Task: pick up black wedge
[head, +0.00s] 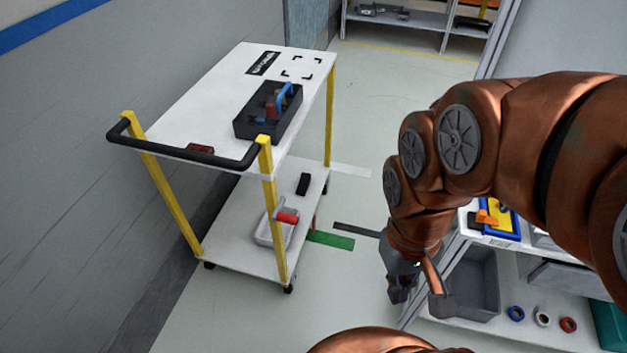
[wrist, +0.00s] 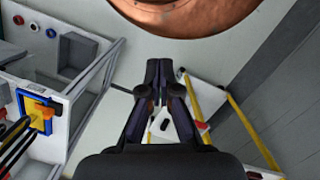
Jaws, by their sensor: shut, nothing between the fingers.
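A small black block (head: 303,184), which looks like the black wedge, lies on the lower shelf (head: 235,231) of the white cart with yellow posts. It also seems to show as a small dark piece (wrist: 165,124) between the finger linkages in the wrist view. My gripper (head: 398,296) points down over the floor to the right of the cart, well apart from the block. In the wrist view its fingertips (wrist: 160,68) are together with nothing between them.
The cart's top (head: 210,95) holds a black toolbox (head: 250,125). A workbench with a grey bin (head: 472,285) and several tape rolls stands right. Open floor separates cart and bench.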

